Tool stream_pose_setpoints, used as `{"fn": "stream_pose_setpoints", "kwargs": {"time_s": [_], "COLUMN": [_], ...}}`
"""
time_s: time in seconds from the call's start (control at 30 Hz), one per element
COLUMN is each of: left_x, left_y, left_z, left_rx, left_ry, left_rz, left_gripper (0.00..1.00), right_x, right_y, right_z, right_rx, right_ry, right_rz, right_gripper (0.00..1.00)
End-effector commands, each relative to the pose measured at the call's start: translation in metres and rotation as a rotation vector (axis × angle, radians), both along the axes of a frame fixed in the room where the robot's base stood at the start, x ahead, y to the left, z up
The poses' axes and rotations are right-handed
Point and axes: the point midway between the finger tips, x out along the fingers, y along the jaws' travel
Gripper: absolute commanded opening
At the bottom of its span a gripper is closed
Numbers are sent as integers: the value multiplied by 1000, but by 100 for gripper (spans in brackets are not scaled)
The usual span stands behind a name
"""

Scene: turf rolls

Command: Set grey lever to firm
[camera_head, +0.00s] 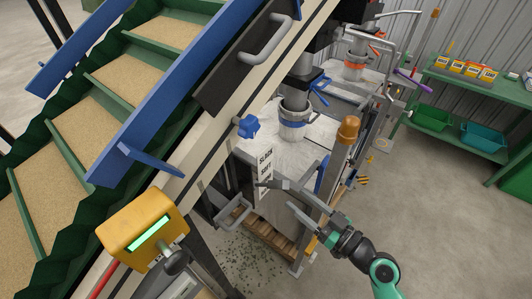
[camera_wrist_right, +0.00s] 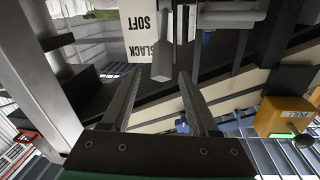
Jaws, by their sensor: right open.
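A white label plate (camera_head: 265,172) with stacked words stands at the side of the machine frame. In the right wrist view the plate (camera_wrist_right: 140,32) appears upside down, with SOFT and SLACK readable. A grey lever (camera_wrist_right: 163,60) is beside the plate there, its end towards my right gripper. I cannot tell exactly which word it is set to. My right gripper (camera_head: 276,195) is open in front of the plate; in its wrist view the fingertips (camera_wrist_right: 160,75) sit either side of the lever's line, and contact is not clear. My left gripper is not in view.
A sloped conveyor (camera_head: 150,75) with a blue rail fills the left. A yellow box (camera_head: 140,228) with a green display is at lower left. A grey post with an orange cap (camera_head: 348,129) stands near my right gripper. A green shelf (camera_head: 470,137) is at right; floor there is clear.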

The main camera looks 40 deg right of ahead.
Motion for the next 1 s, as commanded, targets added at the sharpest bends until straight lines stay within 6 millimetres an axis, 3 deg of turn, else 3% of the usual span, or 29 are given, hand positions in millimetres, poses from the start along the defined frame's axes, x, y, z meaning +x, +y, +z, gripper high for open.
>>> {"fn": "stream_pose_setpoints", "kwargs": {"time_s": [0.23,0.5,0.7,1.0], "left_x": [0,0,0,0], "left_y": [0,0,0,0], "left_z": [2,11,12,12], "left_rx": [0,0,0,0], "left_ry": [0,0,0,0], "left_rz": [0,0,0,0], "left_gripper": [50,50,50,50], "right_x": [19,79,110,117], "right_y": [1,3,3,3], "right_z": [0,1,0,-1], "right_rx": [-1,-2,-1,-2], "right_ry": [-2,-1,-1,-1], "right_rz": [5,6,4,2], "right_gripper": [61,61,61,61]}}
